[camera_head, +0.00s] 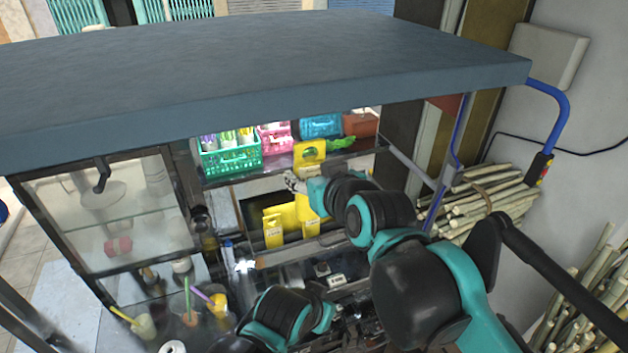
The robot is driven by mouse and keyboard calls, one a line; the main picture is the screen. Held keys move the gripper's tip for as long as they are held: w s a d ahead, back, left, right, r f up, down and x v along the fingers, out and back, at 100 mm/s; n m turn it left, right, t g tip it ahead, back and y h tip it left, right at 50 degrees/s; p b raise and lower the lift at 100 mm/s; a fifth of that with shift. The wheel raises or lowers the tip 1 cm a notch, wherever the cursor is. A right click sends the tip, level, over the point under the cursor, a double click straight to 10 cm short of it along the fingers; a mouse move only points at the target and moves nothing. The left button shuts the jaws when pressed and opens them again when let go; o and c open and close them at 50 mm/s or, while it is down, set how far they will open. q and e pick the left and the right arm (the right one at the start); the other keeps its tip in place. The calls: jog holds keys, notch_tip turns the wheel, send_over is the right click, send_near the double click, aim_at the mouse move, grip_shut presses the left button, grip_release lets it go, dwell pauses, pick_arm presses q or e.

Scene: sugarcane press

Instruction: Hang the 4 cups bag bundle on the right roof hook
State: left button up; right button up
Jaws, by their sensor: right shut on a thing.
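My right gripper (296,183) reaches in under the roof, below the shelf. It is shut, and yellow bag material (305,212) lies right at and below it. I take this for the cups bag bundle, but the grip itself is small and partly hidden by my arm. Another yellow piece with a pale label (273,231) is just left of it. The dark blue-grey roof (260,65) spans the view. A black hook (102,176) hangs under its left part. I cannot make out the right roof hook. Part of my left arm shows at the bottom, but its gripper does not.
A glass cabinet (120,215) stands left. Cups with straws (144,325) stand below. Cane stalks (490,200) are stacked right, near a blue pipe (557,105).

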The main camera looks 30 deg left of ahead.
jog(key=shift+r+b+x, duration=0.2)
jog(key=shift+b+x, duration=0.1)
jog(key=shift+x, duration=1)
jog(key=shift+r+b+x, duration=0.15)
jog(key=shift+b+x, duration=0.15)
jog(key=shift+x, duration=0.95)
jog(key=shift+a, duration=0.15)
jog(key=o, duration=1.2)
jog(key=shift+c, duration=0.2)
jog(key=v, duration=1.1)
jog(key=shift+s+d+r, duration=0.2)
jog(key=shift+s+d, duration=0.05)
jog(key=shift+d, duration=0.15)
